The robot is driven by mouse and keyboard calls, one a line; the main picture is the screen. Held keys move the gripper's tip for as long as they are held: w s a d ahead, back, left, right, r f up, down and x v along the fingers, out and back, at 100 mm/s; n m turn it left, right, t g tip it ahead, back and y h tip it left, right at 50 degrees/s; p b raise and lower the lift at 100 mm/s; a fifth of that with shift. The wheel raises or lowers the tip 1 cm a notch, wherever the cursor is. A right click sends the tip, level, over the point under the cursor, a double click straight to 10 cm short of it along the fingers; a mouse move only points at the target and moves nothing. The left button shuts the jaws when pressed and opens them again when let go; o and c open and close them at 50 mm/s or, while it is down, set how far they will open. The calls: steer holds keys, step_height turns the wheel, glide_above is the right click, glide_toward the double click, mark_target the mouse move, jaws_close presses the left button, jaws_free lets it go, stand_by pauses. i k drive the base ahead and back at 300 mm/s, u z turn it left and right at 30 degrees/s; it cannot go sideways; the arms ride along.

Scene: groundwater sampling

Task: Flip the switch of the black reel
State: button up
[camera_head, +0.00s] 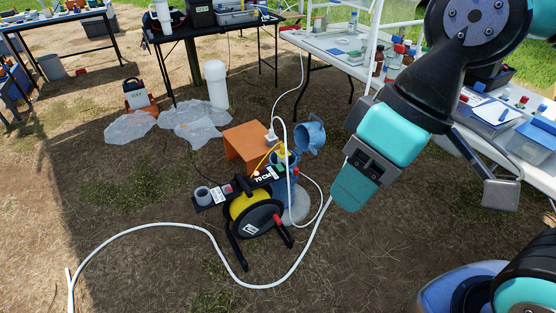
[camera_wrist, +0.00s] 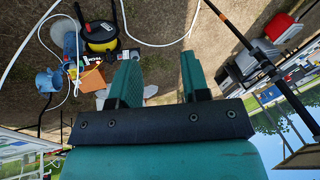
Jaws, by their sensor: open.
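The black reel (camera_head: 255,214) with a yellow drum stands on the dirt ground left of centre in the head view. In the wrist view the reel (camera_wrist: 101,36) is upside down at the upper left. Which part is the switch is too small to tell. My gripper (camera_head: 353,192) hangs in the air right of the reel, apart from it. In the wrist view my gripper (camera_wrist: 160,70) shows two green fingers spread apart with nothing between them.
A white hose (camera_head: 185,225) loops on the ground around the reel. Close behind it are an orange stool (camera_head: 246,144) and a blue jug (camera_head: 311,134). Clear plastic bags (camera_head: 190,122) lie further back. Tables with equipment stand behind and right. The front-left ground is mostly clear.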

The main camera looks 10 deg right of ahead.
mark_target(280, 169)
steer(key=i, duration=1.4)
steer(key=z, duration=0.05)
